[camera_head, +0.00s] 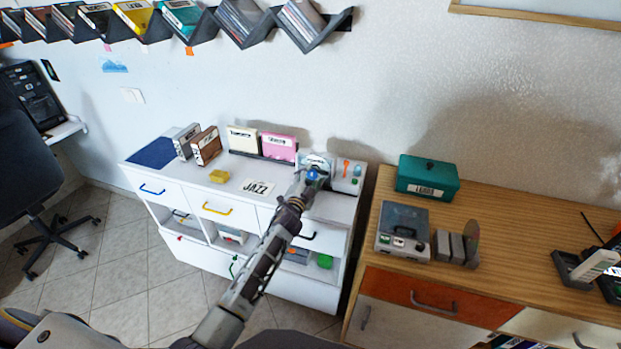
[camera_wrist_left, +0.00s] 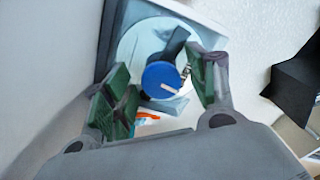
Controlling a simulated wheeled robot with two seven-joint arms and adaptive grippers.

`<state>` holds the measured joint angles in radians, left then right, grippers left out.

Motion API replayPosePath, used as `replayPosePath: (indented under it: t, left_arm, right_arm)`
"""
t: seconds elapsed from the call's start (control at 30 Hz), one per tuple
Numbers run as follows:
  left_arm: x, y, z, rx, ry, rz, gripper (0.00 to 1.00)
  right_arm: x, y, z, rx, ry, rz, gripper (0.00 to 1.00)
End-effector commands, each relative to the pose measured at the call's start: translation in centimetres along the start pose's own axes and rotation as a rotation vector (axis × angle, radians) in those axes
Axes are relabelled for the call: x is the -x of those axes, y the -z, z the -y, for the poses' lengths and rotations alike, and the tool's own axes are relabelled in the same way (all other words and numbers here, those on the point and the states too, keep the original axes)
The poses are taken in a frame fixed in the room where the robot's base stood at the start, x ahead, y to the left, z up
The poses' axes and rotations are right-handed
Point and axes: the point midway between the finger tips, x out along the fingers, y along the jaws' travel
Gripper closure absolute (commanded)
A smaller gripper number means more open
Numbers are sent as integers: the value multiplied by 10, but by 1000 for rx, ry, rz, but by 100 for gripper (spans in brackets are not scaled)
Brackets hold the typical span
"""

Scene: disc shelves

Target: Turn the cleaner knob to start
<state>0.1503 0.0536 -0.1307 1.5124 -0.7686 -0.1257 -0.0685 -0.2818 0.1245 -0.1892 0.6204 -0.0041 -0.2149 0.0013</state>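The cleaner (camera_head: 346,172) is a pale box with a light-blue panel at the right end of the white cabinet's top, partly hidden by my left gripper. My left gripper (camera_head: 307,180) is at the cleaner. In the left wrist view, its green-padded fingers (camera_wrist_left: 160,92) are apart, one on each side of the knob; I see gaps between pads and knob. My right gripper is not in view.
Several cases (camera_head: 242,138) stand at the back of the white cabinet (camera_head: 190,205), and a JAZZ card (camera_head: 258,187) lies in front. On the right, a wooden cabinet (camera_head: 380,255) holds a grey device (camera_head: 403,232) and a teal box (camera_head: 428,178). A disc shelf (camera_head: 208,27) hangs above.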

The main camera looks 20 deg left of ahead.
Motion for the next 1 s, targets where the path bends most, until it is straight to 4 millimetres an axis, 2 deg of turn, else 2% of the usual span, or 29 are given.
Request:
replayPosePath:
  t: [0.07, 0.33, 0.57, 0.8, 1.0]
  left_arm:
    - [0, 0, 0, 0, 0, 0, 53]
    - [0, 0, 0, 0, 0, 0, 87]
    - [0, 0, 0, 40, -1, 0, 88]
    - [0, 0, -1, 131, -1, -1, 88]
    - [0, 0, -1, 137, -1, 0, 88]
  right_arm:
    - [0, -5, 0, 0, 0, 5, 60]
    - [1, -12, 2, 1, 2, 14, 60]
    - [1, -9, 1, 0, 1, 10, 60]
    - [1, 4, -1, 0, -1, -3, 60]
    - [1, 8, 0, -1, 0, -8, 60]
